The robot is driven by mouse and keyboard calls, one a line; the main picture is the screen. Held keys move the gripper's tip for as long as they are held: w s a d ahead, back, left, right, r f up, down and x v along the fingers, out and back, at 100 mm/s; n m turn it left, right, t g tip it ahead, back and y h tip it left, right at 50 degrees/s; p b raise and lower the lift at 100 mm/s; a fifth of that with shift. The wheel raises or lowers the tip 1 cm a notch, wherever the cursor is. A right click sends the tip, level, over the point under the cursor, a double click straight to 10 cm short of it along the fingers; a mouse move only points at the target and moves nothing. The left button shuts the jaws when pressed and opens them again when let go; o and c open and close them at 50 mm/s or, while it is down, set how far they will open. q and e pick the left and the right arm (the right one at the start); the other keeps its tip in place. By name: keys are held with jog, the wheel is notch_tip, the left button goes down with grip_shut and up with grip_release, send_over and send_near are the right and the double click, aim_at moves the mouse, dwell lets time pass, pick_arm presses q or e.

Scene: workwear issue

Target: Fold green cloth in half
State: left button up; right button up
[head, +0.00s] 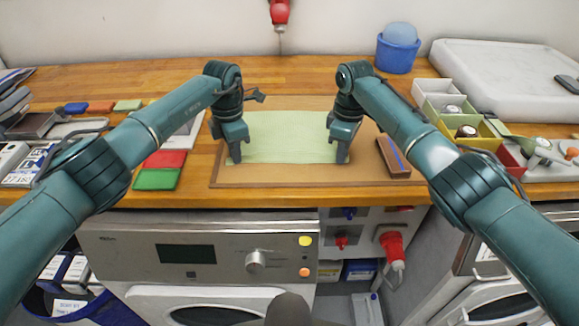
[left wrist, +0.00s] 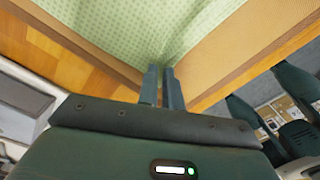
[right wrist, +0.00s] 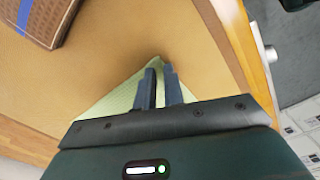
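The light green checked cloth (head: 285,135) lies spread on a brown mat (head: 290,175) on the wooden worktop. My left gripper (head: 236,159) is at the cloth's near left corner. In the left wrist view its fingers (left wrist: 162,75) are close together where the cloth (left wrist: 130,25) narrows and creases, pinching that corner. My right gripper (head: 342,159) is at the near right corner. In the right wrist view its fingers (right wrist: 159,75) are close together with the cloth (right wrist: 118,100) gathered to a peak between them. My grippers hide the very corners in the head view.
A brown block with a blue stripe (head: 393,157) lies right of the cloth on the mat. Red (head: 166,159) and green (head: 156,179) pieces lie left of the mat. Small bins (head: 475,140) stand at right, a blue bucket (head: 396,55) behind. The worktop behind the cloth is mostly clear.

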pick_arm(q)
grip_shut()
pick_arm(e)
jog(key=shift+d+f, duration=0.1)
grip_shut()
pick_arm(q)
jog(key=shift+a, duration=0.1)
